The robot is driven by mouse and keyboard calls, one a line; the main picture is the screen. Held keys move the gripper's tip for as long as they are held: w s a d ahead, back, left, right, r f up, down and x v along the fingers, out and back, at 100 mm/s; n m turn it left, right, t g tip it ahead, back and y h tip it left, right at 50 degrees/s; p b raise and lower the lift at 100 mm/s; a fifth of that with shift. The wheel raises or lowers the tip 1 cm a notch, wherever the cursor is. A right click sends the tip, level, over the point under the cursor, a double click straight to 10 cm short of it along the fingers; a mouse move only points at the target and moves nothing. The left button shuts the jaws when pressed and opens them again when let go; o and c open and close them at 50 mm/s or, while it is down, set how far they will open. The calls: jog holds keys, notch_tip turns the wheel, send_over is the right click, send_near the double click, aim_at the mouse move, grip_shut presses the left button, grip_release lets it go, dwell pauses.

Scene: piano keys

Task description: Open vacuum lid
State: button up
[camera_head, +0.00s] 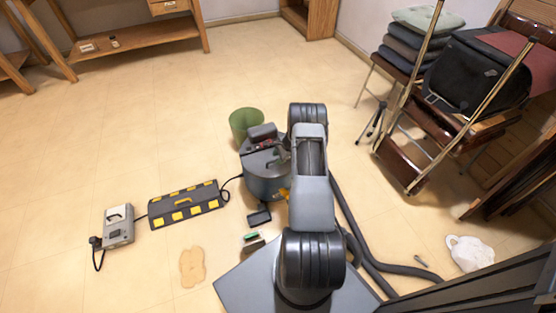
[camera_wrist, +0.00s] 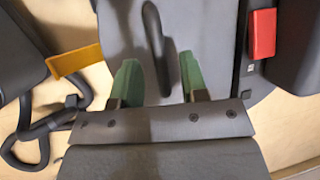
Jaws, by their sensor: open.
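The vacuum (camera_head: 262,178) is a round grey canister with a dark top, standing on the floor, partly hidden behind my arm in the head view. In the wrist view its grey lid (camera_wrist: 118,28) fills the upper middle. A black loop handle (camera_wrist: 152,22) stands up from the lid. My gripper (camera_wrist: 159,62) is open, with one green finger on each side of the handle's lower end. I cannot tell whether either finger touches it. A yellow latch (camera_wrist: 75,61) is at the left and a red switch (camera_wrist: 263,34) at the right.
A green bin (camera_head: 244,122) stands close behind the vacuum. A dark hose (camera_head: 352,215) runs along the floor at right. Floor at left is open.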

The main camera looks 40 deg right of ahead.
jog(key=shift+w+a+f, duration=0.1)
jog(key=shift+a+f, duration=0.05)
jog(key=shift+f, duration=0.15)
grip_shut()
dwell(0.5)
